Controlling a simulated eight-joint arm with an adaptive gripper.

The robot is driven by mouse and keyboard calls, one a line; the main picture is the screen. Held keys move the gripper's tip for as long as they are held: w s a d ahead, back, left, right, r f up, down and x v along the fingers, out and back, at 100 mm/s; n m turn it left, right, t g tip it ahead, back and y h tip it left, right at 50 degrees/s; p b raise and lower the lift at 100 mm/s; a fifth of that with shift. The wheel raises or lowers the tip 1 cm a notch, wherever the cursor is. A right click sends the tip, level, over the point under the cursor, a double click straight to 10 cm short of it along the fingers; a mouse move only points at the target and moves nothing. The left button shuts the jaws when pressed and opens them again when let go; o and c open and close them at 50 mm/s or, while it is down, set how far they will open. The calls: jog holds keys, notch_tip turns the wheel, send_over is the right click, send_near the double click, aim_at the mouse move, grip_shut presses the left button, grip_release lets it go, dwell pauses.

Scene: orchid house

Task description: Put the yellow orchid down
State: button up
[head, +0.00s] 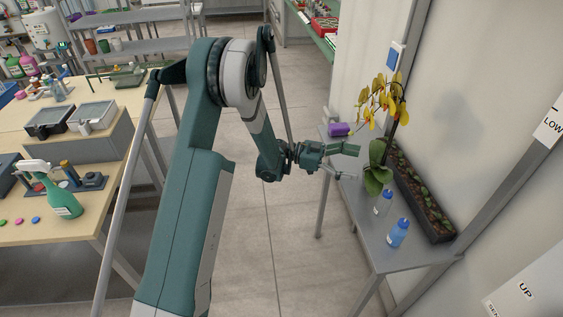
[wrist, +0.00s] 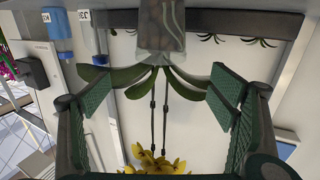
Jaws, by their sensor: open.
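The yellow orchid (head: 375,180) stands upright on the narrow grey bench (head: 408,262) by the wall, with yellow flowers above and broad green leaves below. The wrist view is upside down: the clear pot (wrist: 160,30) of bark is at the top against the bench, and the yellow flowers (wrist: 155,162) are at the bottom. My gripper (head: 345,162) is open just left of the orchid. In the wrist view its two green fingers (wrist: 160,88) are spread wide on either side of the leaves and stems, clear of the pot.
Two blue-capped bottles (head: 398,234) stand in front of the orchid on the bench. A long dark planter (head: 418,196) lies along the wall behind it. The floor (head: 262,215) left of the bench is clear.

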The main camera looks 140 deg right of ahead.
aim_at(376, 165)
jog(key=shift+a, duration=0.1)
dwell(0.3)
jog(key=shift+x, duration=1.25)
jog(key=shift+s, duration=0.1)
jog(key=shift+b+x, duration=0.85)
jog(key=shift+x, duration=1.75)
jog(key=c, duration=1.4)
jog(key=shift+c, duration=0.2)
jog(key=shift+r, duration=0.2)
